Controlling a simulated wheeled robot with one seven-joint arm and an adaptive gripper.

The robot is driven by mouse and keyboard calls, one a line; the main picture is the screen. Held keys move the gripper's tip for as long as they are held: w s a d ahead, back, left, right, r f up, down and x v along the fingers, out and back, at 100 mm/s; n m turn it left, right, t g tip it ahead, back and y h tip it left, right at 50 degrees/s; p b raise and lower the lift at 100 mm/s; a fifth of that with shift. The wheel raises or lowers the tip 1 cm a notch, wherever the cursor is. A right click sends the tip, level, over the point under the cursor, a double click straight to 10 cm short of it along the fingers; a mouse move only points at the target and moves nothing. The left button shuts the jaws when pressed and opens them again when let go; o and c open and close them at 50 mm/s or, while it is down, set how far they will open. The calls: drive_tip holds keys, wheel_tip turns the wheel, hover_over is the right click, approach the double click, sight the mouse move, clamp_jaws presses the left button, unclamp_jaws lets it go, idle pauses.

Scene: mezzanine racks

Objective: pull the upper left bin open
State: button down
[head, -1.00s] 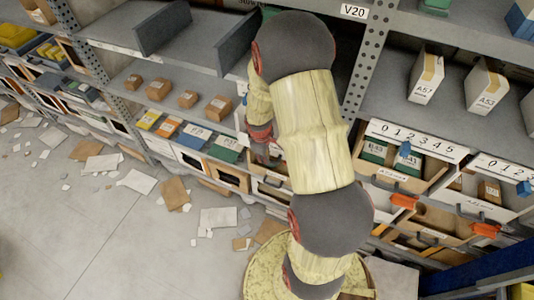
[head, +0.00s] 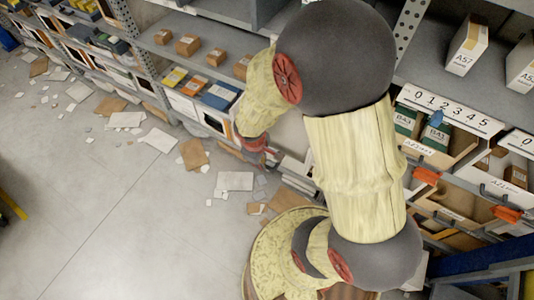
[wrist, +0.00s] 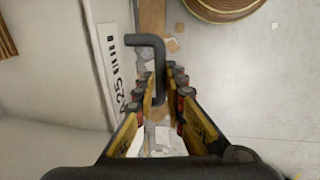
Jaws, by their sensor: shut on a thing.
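In the wrist view my gripper (wrist: 161,90) has its two fingers closed around a dark grey bent bar handle (wrist: 155,58). The handle stands out from a pale bin front (wrist: 84,60), which carries a white label strip (wrist: 115,60) with dark print at left. The fingers sit on either side of the handle's long bar. In the head view my arm covers most of this bin and the gripper's fingertips, so how far the bin is open cannot be told there.
Other open bins (head: 455,150) with orange and blue clips stand to the right of my arm. Cartons (head: 467,45) rest on the shelf above. The floor (head: 100,200) at left is wide and clear, with scattered cardboard and paper (head: 158,138) along the rack.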

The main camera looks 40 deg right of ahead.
drive_tip(key=shift+s+a, duration=0.15)
drive_tip(key=shift+a, duration=0.3)
drive_tip(key=c, duration=1.8)
unclamp_jaws()
drive_tip(key=shift+c, duration=0.2)
wheel_tip(320, 180, up, 12)
drive_tip(key=a, duration=0.2)
drive_tip(key=shift+s, duration=0.45)
drive_tip(key=shift+f, duration=0.1)
